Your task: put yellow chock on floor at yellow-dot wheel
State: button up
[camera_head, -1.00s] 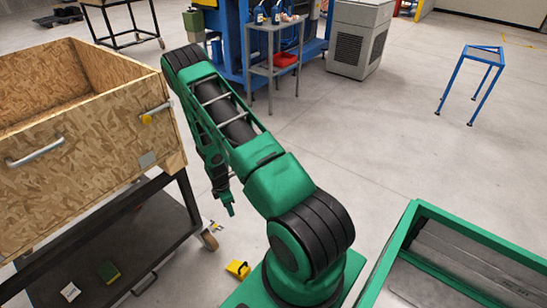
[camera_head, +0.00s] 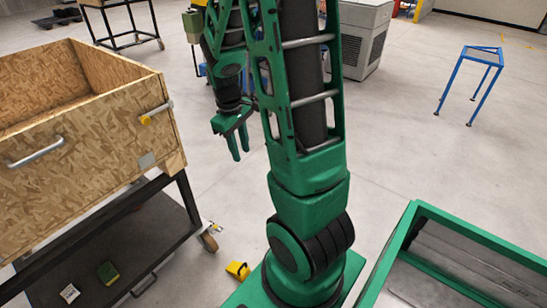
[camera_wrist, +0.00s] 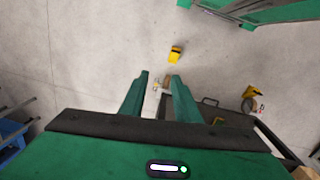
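The yellow chock (camera_head: 238,270) lies on the floor just right of the near cart wheel (camera_head: 209,241), apart from it. It also shows in the wrist view (camera_wrist: 175,54), beyond my fingertips. A second yellow, chock-like piece (camera_wrist: 251,91) lies at the right of the wrist view, close by another cart wheel (camera_wrist: 259,106). No yellow dot can be made out clearly on either wheel. My gripper (camera_head: 240,155) hangs fingers-down, well above the floor, right of the wooden crate. Its two fingers are apart, with nothing held between them (camera_wrist: 158,78).
The wooden crate (camera_head: 85,130) sits on a dark cart whose lower shelf (camera_head: 85,245) holds two small boxes. A green-framed bin (camera_head: 465,230) stands at right. A blue stand (camera_head: 470,80) is farther back. Open floor (camera_head: 410,150) lies between them.

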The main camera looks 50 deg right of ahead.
jog(key=s+a+r+m, duration=0.2)
jog(key=s+r, duration=0.1)
jog(key=s, duration=0.3)
jog(key=s+a+r+m, duration=0.2)
jog(key=s+r+m, duration=0.1)
jog(key=s, duration=0.4)
jog(key=s+a+r+m+y, duration=0.1)
jog(key=s+a+r+m, duration=0.1)
jog(key=s+r, duration=0.3)
jog(key=shift+s+a+m, duration=0.2)
jog(key=shift+s+m, duration=0.2)
jog(key=shift+s, duration=0.3)
jog(key=shift+w+f, duration=0.2)
jog(key=shift+w, duration=0.45)
